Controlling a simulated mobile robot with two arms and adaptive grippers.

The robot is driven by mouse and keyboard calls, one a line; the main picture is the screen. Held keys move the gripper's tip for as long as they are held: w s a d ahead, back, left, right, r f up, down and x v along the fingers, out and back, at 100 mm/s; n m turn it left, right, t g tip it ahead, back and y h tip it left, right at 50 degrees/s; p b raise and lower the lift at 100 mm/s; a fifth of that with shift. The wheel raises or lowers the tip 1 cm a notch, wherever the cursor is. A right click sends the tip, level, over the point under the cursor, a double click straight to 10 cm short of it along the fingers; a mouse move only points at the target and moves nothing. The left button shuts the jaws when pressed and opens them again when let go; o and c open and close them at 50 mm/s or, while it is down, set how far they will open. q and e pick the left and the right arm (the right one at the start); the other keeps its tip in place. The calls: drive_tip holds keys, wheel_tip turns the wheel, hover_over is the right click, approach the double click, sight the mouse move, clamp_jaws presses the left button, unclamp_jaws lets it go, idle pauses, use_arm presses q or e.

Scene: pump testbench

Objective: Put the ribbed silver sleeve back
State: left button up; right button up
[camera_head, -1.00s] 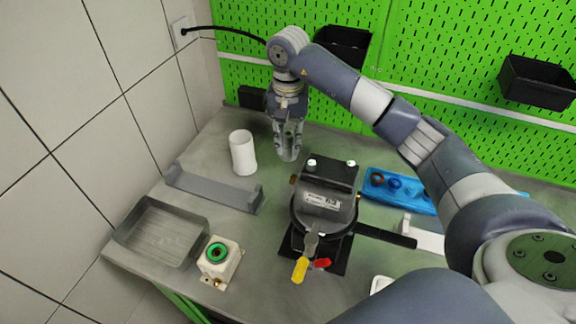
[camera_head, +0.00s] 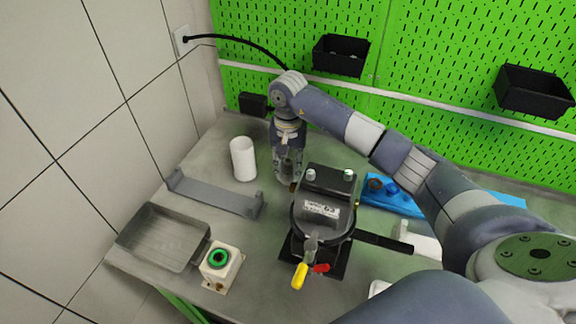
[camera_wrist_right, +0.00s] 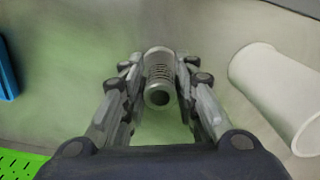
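The ribbed silver sleeve (camera_wrist_right: 159,76) shows in the right wrist view between the fingertips of my right gripper (camera_wrist_right: 160,68). The fingertips lie close against both its sides, and its hollow end faces the camera. In the head view my right gripper (camera_head: 288,172) points down at the back of the bench, behind and left of the pump (camera_head: 322,207). I cannot make out the sleeve there, nor tell whether it touches the bench. My left gripper is not in view.
A grey bracket (camera_head: 215,194), a metal tray (camera_head: 128,232) and a white box with a green ring (camera_head: 220,268) lie at left. A blue holder (camera_head: 391,199) sits right of the pump, partly behind my arm.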

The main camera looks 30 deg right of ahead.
sight(288, 160)
drive_tip(key=shift+o, duration=0.2)
drive_tip(key=shift+r, duration=0.2)
drive_tip(key=shift+w+r, duration=0.1)
drive_tip(key=shift+r, duration=0.25)
wheel_tip(288, 160, up, 10)
drive_tip(key=b, duration=0.3)
drive_tip(key=shift+r, duration=0.65)
